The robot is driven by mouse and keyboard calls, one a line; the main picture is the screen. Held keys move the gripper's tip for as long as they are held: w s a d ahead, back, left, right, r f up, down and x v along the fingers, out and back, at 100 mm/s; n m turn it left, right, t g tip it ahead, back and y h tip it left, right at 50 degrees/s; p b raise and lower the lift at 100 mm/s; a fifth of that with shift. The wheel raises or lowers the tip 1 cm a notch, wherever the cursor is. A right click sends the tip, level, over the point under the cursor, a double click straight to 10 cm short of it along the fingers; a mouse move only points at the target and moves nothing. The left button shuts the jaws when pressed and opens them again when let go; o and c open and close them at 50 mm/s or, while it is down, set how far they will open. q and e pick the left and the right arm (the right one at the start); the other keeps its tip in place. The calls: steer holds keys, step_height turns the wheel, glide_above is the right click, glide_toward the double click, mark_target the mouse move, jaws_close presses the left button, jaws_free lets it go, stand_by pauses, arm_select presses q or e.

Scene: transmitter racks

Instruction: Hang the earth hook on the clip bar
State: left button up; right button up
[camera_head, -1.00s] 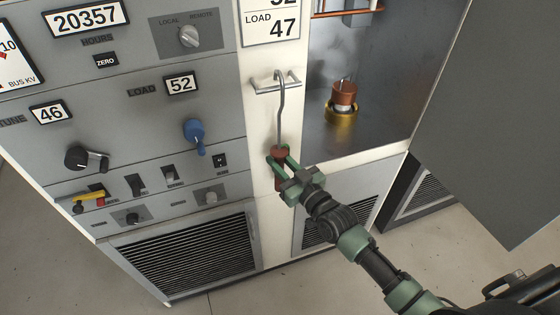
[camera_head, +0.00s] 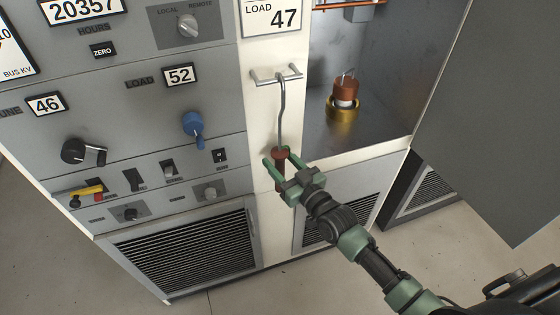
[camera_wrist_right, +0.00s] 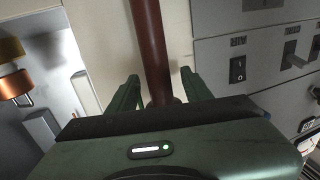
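The earth hook (camera_head: 283,115) is a grey metal rod with a curved top and a red-brown handle. Its curved top is over the clip bar (camera_head: 263,80), a small metal bar on the cream post, and the rod hangs down from it. My right gripper (camera_head: 278,164) is at the handle, with its green fingers spread on either side. In the right wrist view the handle (camera_wrist_right: 153,45) stands between the fingers, with gaps on both sides. The handle's lower end is partly hidden by the gripper. My left gripper is out of view.
To the left is a grey panel with knobs, switches, a blue lever (camera_head: 193,128) and a yellow-and-red handle (camera_head: 84,192). A large grey door (camera_head: 495,120) stands at far right.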

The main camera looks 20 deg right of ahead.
steer(key=shift+f, duration=0.15)
steer(key=shift+s, duration=0.2)
steer(key=a+p+v, duration=0.2)
steer(key=v, duration=1.6)
steer(key=shift+s+a+f, duration=0.3)
steer(key=shift+s+f, duration=0.1)
steer(key=shift+s, duration=0.1)
stand_by(0.3)
stand_by(0.5)
